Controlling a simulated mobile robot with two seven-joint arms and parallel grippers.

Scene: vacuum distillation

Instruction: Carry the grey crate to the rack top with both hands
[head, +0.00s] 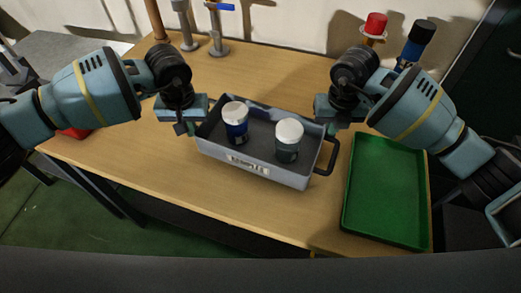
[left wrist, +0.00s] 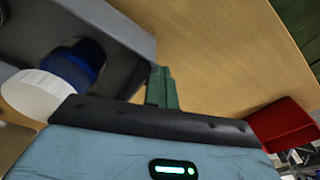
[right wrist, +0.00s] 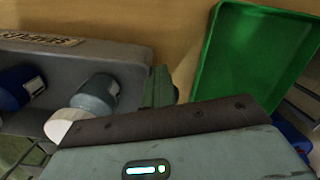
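The grey crate (head: 270,174) sits level on the wooden table, with a label on its front wall. It holds a blue jar (head: 237,130) and a grey-green jar (head: 287,150), both upright with white lids. A black handle (head: 328,158) sticks out at its right end; the left handle is hidden. My left gripper (head: 181,127) is at the crate's left end, its green fingers (left wrist: 161,88) beside the end wall. My right gripper (head: 333,127) is at the right end, near the handle, its fingers (right wrist: 160,87) beside the wall. Whether either grips a handle is hidden. I cannot make out the rack.
A green tray (head: 347,222) lies on the table just right of the crate. Metal stands (head: 218,45) are at the back left; a red-topped item (head: 375,25) and a black-capped blue bottle (head: 420,35) are at the back right. A red bin (left wrist: 284,125) is at the left.

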